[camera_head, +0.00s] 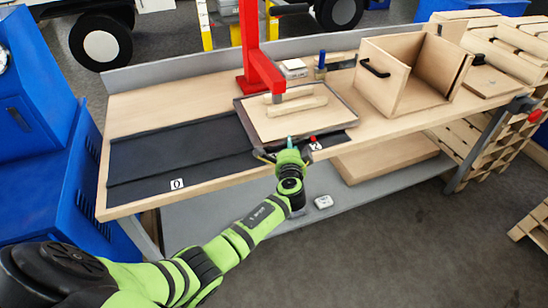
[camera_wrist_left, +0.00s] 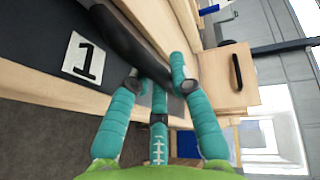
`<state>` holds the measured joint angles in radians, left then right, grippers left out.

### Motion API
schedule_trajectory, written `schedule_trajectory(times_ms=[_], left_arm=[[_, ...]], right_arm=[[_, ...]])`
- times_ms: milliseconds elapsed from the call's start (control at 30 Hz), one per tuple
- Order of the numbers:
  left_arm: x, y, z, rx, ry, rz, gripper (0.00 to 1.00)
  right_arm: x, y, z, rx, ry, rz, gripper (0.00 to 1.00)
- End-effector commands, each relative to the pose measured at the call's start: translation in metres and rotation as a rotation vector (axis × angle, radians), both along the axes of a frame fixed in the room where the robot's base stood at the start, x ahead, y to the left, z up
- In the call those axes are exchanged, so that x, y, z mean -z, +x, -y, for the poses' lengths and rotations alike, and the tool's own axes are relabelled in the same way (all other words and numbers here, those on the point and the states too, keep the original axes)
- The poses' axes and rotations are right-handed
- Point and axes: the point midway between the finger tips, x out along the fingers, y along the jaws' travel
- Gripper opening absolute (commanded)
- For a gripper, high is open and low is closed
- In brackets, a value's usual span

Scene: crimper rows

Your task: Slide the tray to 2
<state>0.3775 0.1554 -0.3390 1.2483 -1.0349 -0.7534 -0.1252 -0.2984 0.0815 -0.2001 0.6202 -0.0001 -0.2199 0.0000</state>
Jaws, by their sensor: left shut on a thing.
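My left gripper (camera_head: 285,150) is shut on the tray's front edge. In the left wrist view the teal fingers (camera_wrist_left: 160,80) close around the dark rim (camera_wrist_left: 128,42). The 0 label (camera_head: 177,183) is at the strip's left end. The 1 label (camera_wrist_left: 84,58) shows in the left wrist view.
A red press-like post (camera_head: 252,60) overhangs the tray. A wooden box with a black handle (camera_head: 400,75) stands on the bench to the right. The strip left of the tray is clear.

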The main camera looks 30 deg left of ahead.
Motion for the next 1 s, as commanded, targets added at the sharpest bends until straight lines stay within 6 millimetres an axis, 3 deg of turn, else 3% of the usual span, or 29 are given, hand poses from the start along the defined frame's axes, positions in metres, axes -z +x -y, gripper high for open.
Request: schedule_trajectory(times_ms=[333, 367, 400, 800, 1000], left_arm=[[-0.002, 0.004, 0.005, 0.007, -0.004, 0.002, 0.00], [-0.002, 0.004, 0.005, 0.008, -0.004, 0.003, 0.29], [-0.002, 0.004, 0.005, 0.008, -0.004, 0.003, 0.45], [-0.001, 0.002, 0.005, 0.006, -0.003, 0.000, 0.46], [-0.003, -0.016, 0.014, 0.006, -0.006, -0.001, 0.46]], right_arm=[[0.001, 0.000, 0.000, 0.001, 0.000, 0.001, 0.46], [0.001, 0.000, 0.000, 0.001, 0.000, 0.001, 0.46], [0.001, 0.000, 0.000, 0.001, 0.000, 0.000, 0.46], [0.002, -0.003, -0.002, 0.001, 0.002, -0.004, 0.46], [0.002, -0.002, -0.001, 0.001, 0.002, -0.002, 0.46]])
